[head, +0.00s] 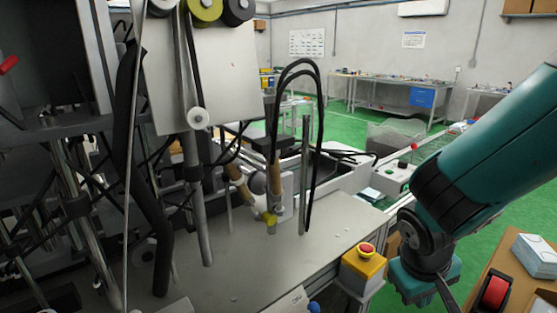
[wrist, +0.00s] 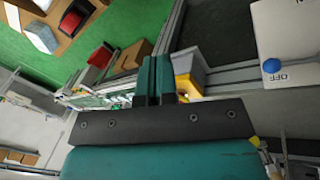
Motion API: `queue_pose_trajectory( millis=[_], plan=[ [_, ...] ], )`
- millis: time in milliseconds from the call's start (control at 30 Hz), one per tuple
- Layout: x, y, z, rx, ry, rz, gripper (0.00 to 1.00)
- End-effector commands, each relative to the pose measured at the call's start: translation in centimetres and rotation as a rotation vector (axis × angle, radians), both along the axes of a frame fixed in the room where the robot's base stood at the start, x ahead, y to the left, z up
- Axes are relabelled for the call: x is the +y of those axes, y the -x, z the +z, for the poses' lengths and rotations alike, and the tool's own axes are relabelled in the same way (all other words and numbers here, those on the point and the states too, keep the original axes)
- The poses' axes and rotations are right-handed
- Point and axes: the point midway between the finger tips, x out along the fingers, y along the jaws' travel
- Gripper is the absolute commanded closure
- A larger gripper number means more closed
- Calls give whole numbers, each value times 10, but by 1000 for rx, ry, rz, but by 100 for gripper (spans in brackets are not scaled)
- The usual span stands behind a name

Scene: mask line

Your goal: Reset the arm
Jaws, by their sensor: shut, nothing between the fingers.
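My arm (head: 490,140), teal with dark joints, comes in from the right edge of the head view and bends down beside the machine table. In the wrist view my gripper (wrist: 155,80) shows two teal fingers close together, shut and empty. Its fingertips point away from the camera, with the machine table's metal edge beyond them. In the head view I cannot make out the fingers. No object is held.
The machine table (head: 255,265) with rods and cables fills the left and middle. A yellow box with a red emergency button (head: 365,249) sits at its front right corner. A wooden table (head: 510,262) with a white box (head: 536,255) stands at the lower right. Green floor lies between.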

Motion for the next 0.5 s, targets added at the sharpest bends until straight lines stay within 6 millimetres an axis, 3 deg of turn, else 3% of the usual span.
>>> queue_pose_trajectory(
  millis=[200,500],
  plan=[
    [-31,8,23,-32,-142,-102,100],
    [-55,20,48,-99,-273,-186,100]
  ],
)
